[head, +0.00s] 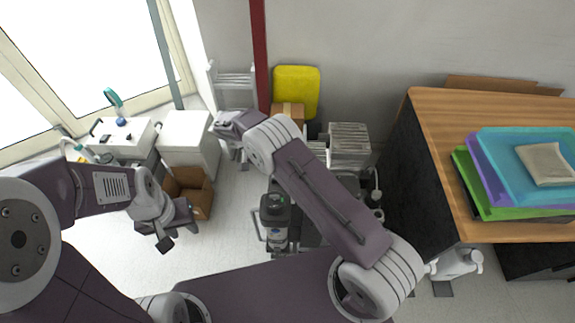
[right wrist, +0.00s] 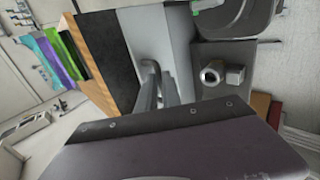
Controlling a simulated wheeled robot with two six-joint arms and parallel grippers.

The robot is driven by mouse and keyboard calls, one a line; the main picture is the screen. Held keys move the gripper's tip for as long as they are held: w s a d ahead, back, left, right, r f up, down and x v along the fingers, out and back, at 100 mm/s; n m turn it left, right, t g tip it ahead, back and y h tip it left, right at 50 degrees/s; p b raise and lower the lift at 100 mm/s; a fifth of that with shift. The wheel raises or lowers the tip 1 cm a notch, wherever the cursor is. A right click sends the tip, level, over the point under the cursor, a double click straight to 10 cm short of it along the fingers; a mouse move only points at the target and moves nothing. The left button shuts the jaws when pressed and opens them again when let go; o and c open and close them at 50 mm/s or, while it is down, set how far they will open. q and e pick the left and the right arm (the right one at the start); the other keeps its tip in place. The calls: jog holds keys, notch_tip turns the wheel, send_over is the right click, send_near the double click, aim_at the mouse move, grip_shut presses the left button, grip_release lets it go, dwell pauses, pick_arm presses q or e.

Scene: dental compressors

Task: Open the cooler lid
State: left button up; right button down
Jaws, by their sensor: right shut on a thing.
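The cooler is the white box (head: 190,150) at the left back in the head view, with its flat lid (head: 185,124) down on it. My right arm reaches across to it from the lower right. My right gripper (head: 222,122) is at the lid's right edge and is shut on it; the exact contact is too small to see. The right wrist view shows its grey fingers (right wrist: 158,85) close together, but not clearly what lies between them. My left gripper (head: 178,236) is open and empty, low in front of the cooler and near the cardboard box.
An open cardboard box (head: 190,190) stands on the floor before the cooler. A dark cylinder unit (head: 275,218) stands under my right arm. A wooden desk (head: 450,115) with coloured trays (head: 545,165) is at the right. Pale floor (head: 225,240) is clear at centre left.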

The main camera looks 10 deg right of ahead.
jog(key=shift+s+f, duration=0.15)
jog(key=shift+f, duration=0.1)
jog(key=c, duration=1.5)
grip_release()
jog(key=shift+d, duration=0.2)
jog(key=shift+r, duration=0.15)
jog(key=shift+v, duration=4.45)
jog(key=shift+c, duration=0.4)
